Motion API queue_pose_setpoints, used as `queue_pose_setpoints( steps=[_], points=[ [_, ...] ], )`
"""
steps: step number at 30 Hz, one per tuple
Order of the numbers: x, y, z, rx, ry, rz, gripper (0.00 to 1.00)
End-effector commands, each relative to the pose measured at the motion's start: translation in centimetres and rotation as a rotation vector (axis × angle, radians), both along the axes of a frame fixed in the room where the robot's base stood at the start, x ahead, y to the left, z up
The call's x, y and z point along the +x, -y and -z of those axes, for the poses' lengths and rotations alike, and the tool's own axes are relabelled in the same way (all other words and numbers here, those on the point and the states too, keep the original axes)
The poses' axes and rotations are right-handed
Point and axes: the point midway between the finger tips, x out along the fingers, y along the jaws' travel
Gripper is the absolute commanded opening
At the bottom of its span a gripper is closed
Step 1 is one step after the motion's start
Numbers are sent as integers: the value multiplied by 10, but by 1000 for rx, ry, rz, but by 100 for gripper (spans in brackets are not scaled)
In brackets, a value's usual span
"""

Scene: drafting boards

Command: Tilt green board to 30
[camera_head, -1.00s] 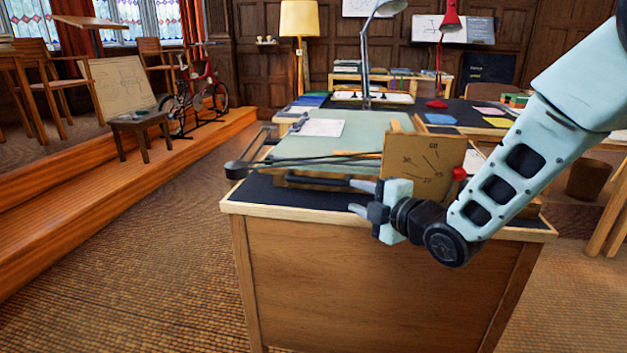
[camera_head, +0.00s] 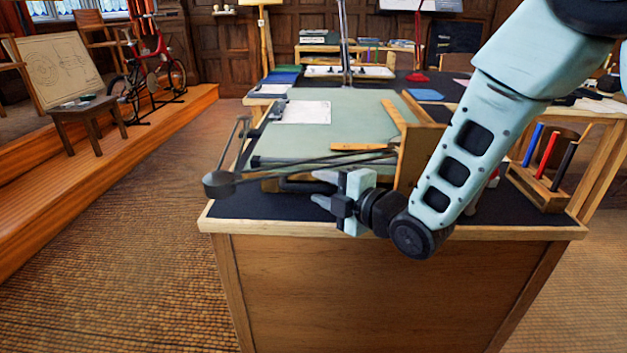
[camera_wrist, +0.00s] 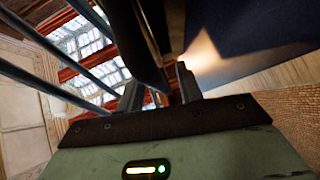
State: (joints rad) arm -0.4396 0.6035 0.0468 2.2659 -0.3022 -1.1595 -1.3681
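The green board (camera_head: 350,112) lies on the desk and looks nearly flat. A paper sheet (camera_head: 302,112) is on it. A dark handle bar (camera_head: 300,186) runs along its near edge. A wooden scale plate (camera_head: 418,150) stands at its right, seen nearly edge-on, so its marks cannot be read now. My gripper (camera_head: 322,190) is at the near edge, its fingers apart on either side of the bar's right part. In the wrist view a dark bar (camera_wrist: 142,45) passes between the open fingers (camera_wrist: 160,90); contact cannot be told.
A drafting arm with a round dark weight (camera_head: 218,184) juts past the desk's left corner. A wooden pen holder (camera_head: 540,185) stands at the right. A lamp post (camera_head: 344,45) rises behind the board. The floor left of the desk (camera_head: 140,240) is clear.

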Motion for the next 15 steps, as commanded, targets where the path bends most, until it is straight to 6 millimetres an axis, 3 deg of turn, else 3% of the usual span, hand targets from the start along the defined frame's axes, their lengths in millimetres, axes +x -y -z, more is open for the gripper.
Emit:
queue_pose_setpoints(
  steps=[9,13,15],
  points=[
    [-1,0,0,0,0,0,36],
    [-1,0,1,0,0,0,3],
    [-1,0,1,-1,-1,0,0]
  ],
)
